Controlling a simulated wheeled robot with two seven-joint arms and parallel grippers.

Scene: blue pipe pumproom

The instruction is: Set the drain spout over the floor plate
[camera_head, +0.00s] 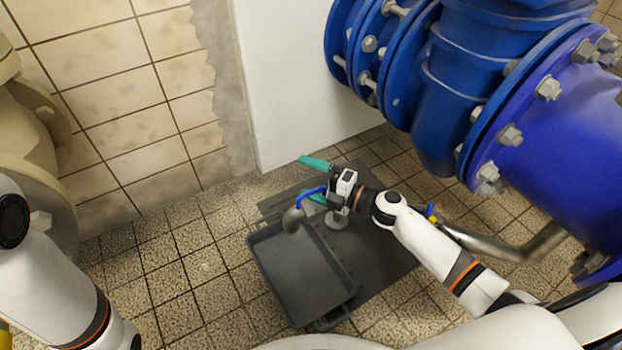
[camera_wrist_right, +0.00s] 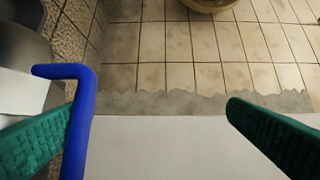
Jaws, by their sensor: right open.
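The drain spout (camera_head: 292,219) is a short bent grey pipe end with a blue lever (camera_head: 308,195). In the head view it appears above the back edge of the dark tray. My right gripper (camera_head: 304,177) is open beside the lever, its teal fingers spread. In the right wrist view the blue lever (camera_wrist_right: 80,110) crosses close to the left-hand finger, and the gap to the other finger is empty. I cannot tell whether finger and lever touch. A dark flat plate (camera_head: 385,265) lies on the floor, partly hidden by my right arm and the tray. My left gripper is out of view.
A dark grey tray (camera_head: 300,272) stands over the plate's left part. A small round grey disc (camera_head: 337,220) shows below my right gripper. Large blue flanged pipes (camera_head: 440,110) fill the upper right. A white block (camera_head: 295,85) stands behind. Tiled floor at left is clear.

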